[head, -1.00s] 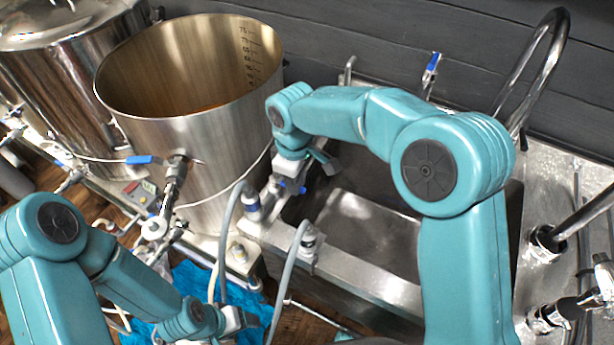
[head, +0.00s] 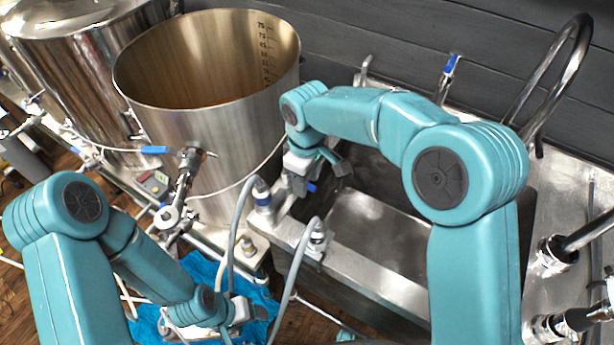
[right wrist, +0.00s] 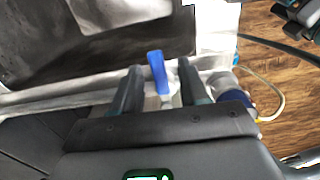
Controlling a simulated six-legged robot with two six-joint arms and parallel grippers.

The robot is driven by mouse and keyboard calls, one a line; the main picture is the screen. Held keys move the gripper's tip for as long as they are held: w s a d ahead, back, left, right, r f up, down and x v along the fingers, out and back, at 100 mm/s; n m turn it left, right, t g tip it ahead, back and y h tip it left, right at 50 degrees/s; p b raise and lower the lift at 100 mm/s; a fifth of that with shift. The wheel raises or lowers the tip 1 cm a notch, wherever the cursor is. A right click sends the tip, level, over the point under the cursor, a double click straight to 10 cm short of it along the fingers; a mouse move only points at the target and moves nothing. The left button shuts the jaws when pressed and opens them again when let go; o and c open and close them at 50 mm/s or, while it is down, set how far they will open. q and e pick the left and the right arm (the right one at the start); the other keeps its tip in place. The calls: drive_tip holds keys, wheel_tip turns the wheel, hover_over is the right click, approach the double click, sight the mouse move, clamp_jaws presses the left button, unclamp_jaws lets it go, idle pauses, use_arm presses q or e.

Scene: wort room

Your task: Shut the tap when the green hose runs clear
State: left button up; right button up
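A tap with a blue lever (head: 311,187) sits at the sink's left rim; in the right wrist view the lever (right wrist: 157,72) stands between my right gripper's fingers. My right gripper (head: 318,172) is open around it, with gaps visible on both sides. My left gripper (head: 246,311) is low at the bottom, over a blue cloth; its fingers are too small and hidden to judge. Two grey hoses (head: 233,235) (head: 291,270) run down from fittings along the sink's left edge. No hose looks clearly green, and no liquid can be made out in them.
A tall open steel kettle (head: 225,140) stands left of the steel sink (head: 375,235). A closed kettle (head: 85,80) stands further left. A tall curved faucet (head: 580,50) and another blue-handled valve (head: 449,66) rise behind the sink. The blue cloth (head: 205,270) lies below.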

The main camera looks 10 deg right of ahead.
wheel_tip(320, 180, up, 16)
drive_tip(key=p, duration=0.1)
drive_tip(key=shift+r, duration=0.15)
idle(0.3)
idle(0.3)
